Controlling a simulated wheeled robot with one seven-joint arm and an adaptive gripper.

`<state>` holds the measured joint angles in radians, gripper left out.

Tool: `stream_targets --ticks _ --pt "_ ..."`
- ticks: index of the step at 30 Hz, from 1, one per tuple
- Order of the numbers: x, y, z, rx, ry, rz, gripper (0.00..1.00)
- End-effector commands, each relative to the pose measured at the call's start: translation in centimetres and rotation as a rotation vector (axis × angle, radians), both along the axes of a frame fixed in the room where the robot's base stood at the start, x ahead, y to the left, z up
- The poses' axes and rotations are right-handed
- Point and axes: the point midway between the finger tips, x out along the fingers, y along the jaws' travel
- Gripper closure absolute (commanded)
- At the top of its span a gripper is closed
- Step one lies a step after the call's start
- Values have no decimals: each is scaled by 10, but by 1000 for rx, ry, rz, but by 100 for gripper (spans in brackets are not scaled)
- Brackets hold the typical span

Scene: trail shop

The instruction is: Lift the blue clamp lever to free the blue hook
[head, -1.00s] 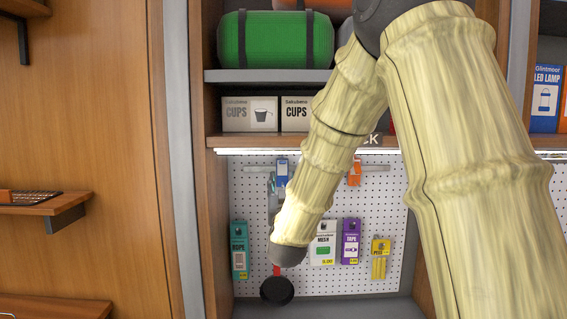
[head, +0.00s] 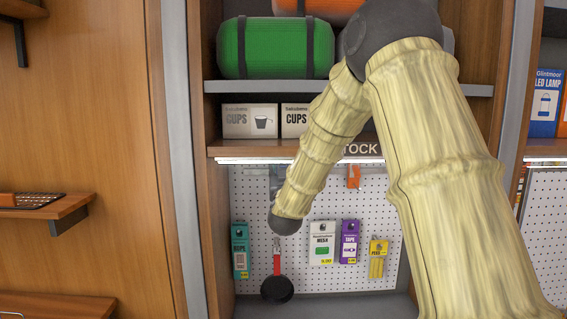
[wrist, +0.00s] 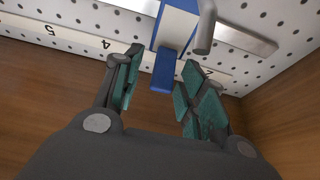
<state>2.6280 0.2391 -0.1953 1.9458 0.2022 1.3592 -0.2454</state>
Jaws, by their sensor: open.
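The blue clamp (wrist: 178,25), with a white face, sits on a metal rail against the pegboard in the wrist view. Its blue lever (wrist: 163,76) hangs down toward my gripper. My gripper (wrist: 161,82) is open, with one teal-padded finger on each side of the lever. The left finger stands apart from the lever; the right one looks very close to it, and I cannot tell if they touch. A grey hook rod (wrist: 206,35) sticks out beside the clamp. In the head view my arm covers the clamp and most of my gripper.
A black pan (head: 277,289) with a red handle hangs below my arm. An orange clamp (head: 353,176) is on the rail to the right. Packets hang nearby: teal rope (head: 240,251), mesh (head: 322,243), purple tape (head: 349,241) and yellow pegs (head: 378,259). A shelf edge (head: 230,147) runs above.

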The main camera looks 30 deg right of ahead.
Motion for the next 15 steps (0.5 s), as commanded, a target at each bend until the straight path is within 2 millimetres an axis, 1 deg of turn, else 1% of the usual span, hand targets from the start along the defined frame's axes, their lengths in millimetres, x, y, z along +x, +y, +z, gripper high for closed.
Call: stream_targets --ticks 8,11,12,15 --pt "1 -1 0 0 0 0 59" --pt "1 -1 0 0 0 0 75" --pt "1 -1 0 0 0 0 83" --pt "1 -1 0 0 0 0 100"
